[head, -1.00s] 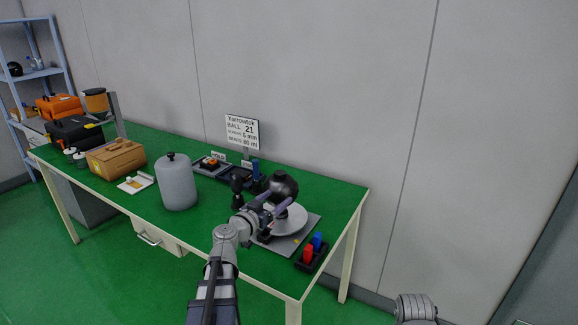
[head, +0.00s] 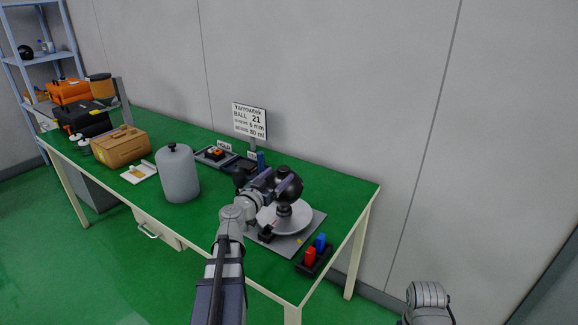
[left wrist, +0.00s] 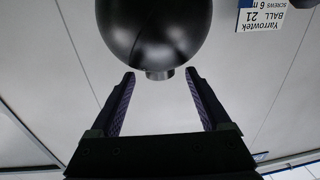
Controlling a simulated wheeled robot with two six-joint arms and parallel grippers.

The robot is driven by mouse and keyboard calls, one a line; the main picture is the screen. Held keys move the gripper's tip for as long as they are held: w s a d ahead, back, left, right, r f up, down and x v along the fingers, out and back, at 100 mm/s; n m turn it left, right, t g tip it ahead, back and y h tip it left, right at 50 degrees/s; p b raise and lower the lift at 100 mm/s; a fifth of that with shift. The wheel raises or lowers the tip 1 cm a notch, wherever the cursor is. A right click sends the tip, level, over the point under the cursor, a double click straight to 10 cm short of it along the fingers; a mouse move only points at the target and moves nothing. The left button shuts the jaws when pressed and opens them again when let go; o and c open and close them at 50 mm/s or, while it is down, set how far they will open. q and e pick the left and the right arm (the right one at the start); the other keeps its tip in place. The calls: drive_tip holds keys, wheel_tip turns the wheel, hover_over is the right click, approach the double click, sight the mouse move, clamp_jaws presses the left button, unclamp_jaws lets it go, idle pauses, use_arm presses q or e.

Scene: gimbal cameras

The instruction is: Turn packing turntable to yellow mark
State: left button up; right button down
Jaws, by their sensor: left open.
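The packing turntable is a pale grey disc (head: 301,222) on a square grey base plate (head: 312,232) near the right end of the green bench. A small yellow mark (head: 299,241) shows on the plate at the disc's front edge, and a red mark shows at the disc's left. A black ball (head: 290,187) stands on a dark stem above the disc. My left gripper (head: 277,181) is open at the ball, raised over the turntable. In the left wrist view the ball (left wrist: 154,30) shows beyond the open fingers, with nothing clasped between them.
A black holder with red and blue blocks (head: 314,255) stands at the front right corner. A grey canister (head: 177,175) and a brown case (head: 120,144) stand to the left. A sign (head: 250,121) and small trays (head: 216,156) are behind. The front bench area left of the turntable is bare.

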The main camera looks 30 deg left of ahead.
sight(287, 167)
use_arm(q)
drive_tip(key=w, duration=0.7)
drive_tip(key=shift+w, duration=0.25)
clamp_jaws()
idle(0.4)
idle(0.3)
